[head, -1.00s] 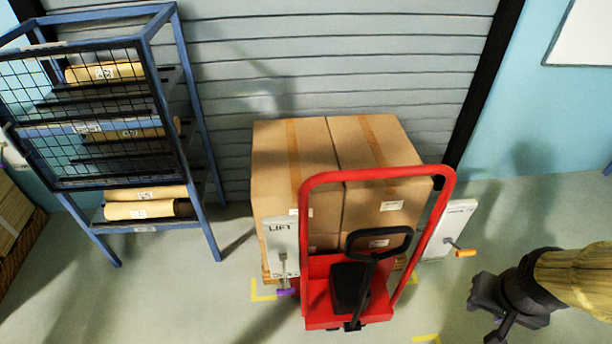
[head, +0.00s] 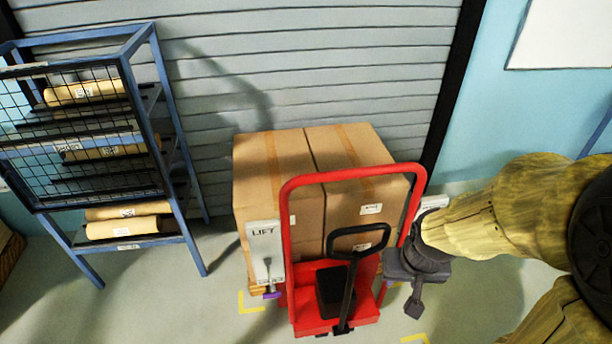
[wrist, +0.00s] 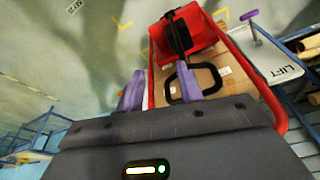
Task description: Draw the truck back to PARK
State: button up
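The red truck (head: 334,326) stands in front of a load of brown cartons (head: 370,205), its tall red hoop rising before them. Its black loop handle (head: 358,228) stands up from the base; in the wrist view the handle (wrist: 221,78) shows beside the right finger. My gripper (head: 405,298) is at the right of the truck, beside the hoop. In the wrist view my gripper (wrist: 160,78) has its two purple fingers apart, and I see nothing held between them. I cannot tell whether the right finger touches the handle. A PARK marking is not readable.
A white LIFT panel (head: 264,250) with a lever stands left of the truck; another panel (head: 432,203) is partly behind my arm. A blue rack (head: 188,225) with paper rolls is at left. Yellow floor marks (head: 414,338) lie in front; the floor around is clear.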

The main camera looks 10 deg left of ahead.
jog(key=shift+o, duration=1.2)
jog(key=w+a+f+m+t+y+b, duration=0.2)
jog(key=w+m+t, duration=0.35)
jog(key=w, duration=0.65)
jog(key=w+a+r+m+t+y, duration=0.2)
jog(key=a+r+m+t+y, duration=0.2)
jog(key=y, duration=0.4)
notch_tip(320, 180, up, 3)
jog(key=shift+w+a+f+m+b, duration=0.1)
jog(key=shift+w+a+m+b, duration=0.25)
jog(key=shift+a+m, duration=0.65)
jog(key=shift+w+a, duration=0.15)
jog(key=shift+a, duration=0.2)
